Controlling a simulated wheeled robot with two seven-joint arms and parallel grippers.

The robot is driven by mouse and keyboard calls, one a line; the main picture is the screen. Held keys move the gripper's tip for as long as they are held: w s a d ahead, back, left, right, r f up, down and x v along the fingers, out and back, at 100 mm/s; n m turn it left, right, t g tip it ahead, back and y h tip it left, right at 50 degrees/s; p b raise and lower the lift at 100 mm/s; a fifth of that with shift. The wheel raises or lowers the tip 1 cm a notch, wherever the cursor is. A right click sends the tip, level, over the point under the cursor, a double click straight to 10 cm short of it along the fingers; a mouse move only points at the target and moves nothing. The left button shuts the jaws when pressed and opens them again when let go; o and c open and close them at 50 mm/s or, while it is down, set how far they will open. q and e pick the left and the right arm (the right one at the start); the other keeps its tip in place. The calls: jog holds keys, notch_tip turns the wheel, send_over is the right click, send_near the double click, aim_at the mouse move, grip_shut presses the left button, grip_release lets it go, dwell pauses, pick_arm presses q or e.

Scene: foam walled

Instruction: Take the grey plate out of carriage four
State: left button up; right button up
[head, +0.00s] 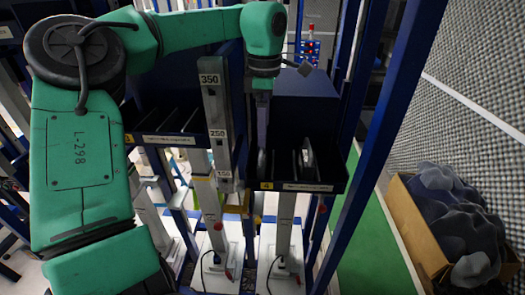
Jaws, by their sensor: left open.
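A dark blue carriage (342,178) with thin upright dividers stands right of the middle in the head view. My left gripper (262,128) points down from the green wrist, over the left part of this carriage. It is open, with its fingertips hard to make out against the dark inside. My right gripper is not in view.
A second blue carriage (165,139) stands to the left, behind a grey post (215,100) marked with numbers. A blue upright (395,110) rises close on the right. A cardboard box (425,235) of dark foam lies by the foam wall (465,60). A green floor strip (372,250) is clear.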

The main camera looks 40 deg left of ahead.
aim_at(262, 159)
pick_arm(q)
jog(key=f, duration=1.1)
jog(key=shift+a, duration=0.3)
jog(key=c, duration=1.3)
grip_shut()
jog(key=shift+r, duration=0.1)
